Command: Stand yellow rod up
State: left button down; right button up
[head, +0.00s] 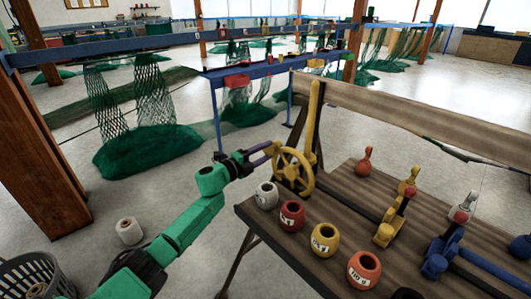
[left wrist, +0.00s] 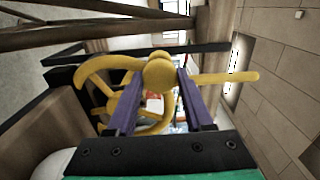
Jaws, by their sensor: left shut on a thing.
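The yellow rod (head: 314,112) stands close to upright beside a yellow spoked wheel (head: 305,183) at the table's far left corner. My left gripper (head: 273,149) reaches in from the left at the wheel's upper edge. In the left wrist view, its two purple fingers (left wrist: 160,85) are closed on the rod's thick rounded yellow part, and the thinner yellow rod (left wrist: 230,77) runs off to the right. The curved wheel rim (left wrist: 103,69) shows to the left. The exact contact is partly hidden by the fingers. My right gripper is not in view.
A row of white, red and yellow numbered pots (head: 291,214) lines the table's near edge. A yellow lever (head: 385,234) and a blue lever (head: 440,250) stand farther right. A wooden board (head: 400,112) runs behind. Green nets (head: 150,148) hang at the left.

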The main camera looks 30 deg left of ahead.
pick_arm(q)
jog(key=shift+a, duration=0.1)
jog(key=shift+c, duration=1.6)
grip_release()
jog(key=shift+f, duration=0.1)
jog(key=shift+s, duration=0.1)
jog(key=v, duration=1.4)
jog(key=shift+s+b, duration=0.15)
jog(key=shift+b, duration=0.3)
jog(key=shift+a, duration=0.1)
